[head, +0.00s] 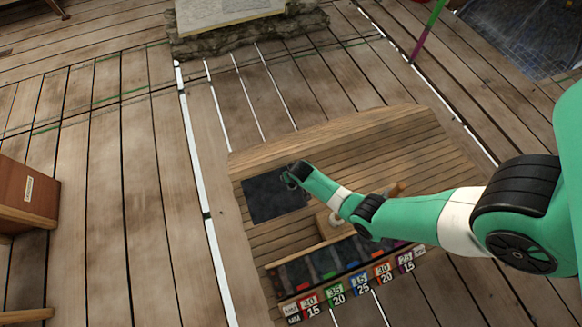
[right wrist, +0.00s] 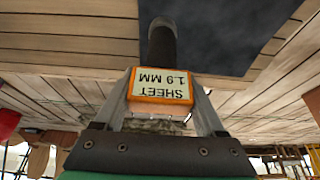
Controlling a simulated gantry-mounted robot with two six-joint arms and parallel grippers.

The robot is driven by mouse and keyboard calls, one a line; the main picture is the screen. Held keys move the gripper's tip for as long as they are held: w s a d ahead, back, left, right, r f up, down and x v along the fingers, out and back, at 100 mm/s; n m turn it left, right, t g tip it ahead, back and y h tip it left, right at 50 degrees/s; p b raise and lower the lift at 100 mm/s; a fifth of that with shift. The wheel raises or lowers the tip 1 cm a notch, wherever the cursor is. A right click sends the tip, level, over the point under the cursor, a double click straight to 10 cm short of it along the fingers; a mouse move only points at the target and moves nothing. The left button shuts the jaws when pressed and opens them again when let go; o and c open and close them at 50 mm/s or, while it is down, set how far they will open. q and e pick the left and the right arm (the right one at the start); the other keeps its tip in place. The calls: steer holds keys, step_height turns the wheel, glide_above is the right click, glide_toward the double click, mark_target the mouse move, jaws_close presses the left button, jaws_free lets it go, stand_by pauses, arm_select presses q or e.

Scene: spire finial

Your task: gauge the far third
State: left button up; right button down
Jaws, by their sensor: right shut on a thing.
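My right gripper (head: 292,177) reaches in from the right and is at the upper right edge of the dark sheet (head: 262,198) on the wooden bench. In the right wrist view my right gripper (right wrist: 162,80) is shut on an orange gauge (right wrist: 161,86). Its pale face reads, upside down, "SHEET 1.9 MM". A dark round barrel (right wrist: 162,45) sticks out from it toward the dark sheet (right wrist: 225,35). Whether the barrel touches the sheet I cannot tell. My left gripper is not in view.
A rack with colored, numbered labels (head: 350,284) runs along the bench's near edge. A pale block (head: 329,224) and a brown handle (head: 396,188) lie partly behind my right arm. The bench's far boards (head: 350,130) are clear. A stone-edged slab (head: 250,38) is beyond the bench.

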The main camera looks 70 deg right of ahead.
steer(key=shift+f+b, duration=1.25)
steer(key=shift+f, duration=0.2)
steer(key=shift+f, duration=0.15)
stand_by(0.7)
step_height(320, 180, up, 5)
steer(key=p, duration=0.5)
stand_by(1.0)
step_height(320, 180, down, 4)
steer(key=b, duration=0.4)
steer(key=shift+f+b, duration=0.25)
steer(key=shift+b, duration=0.1)
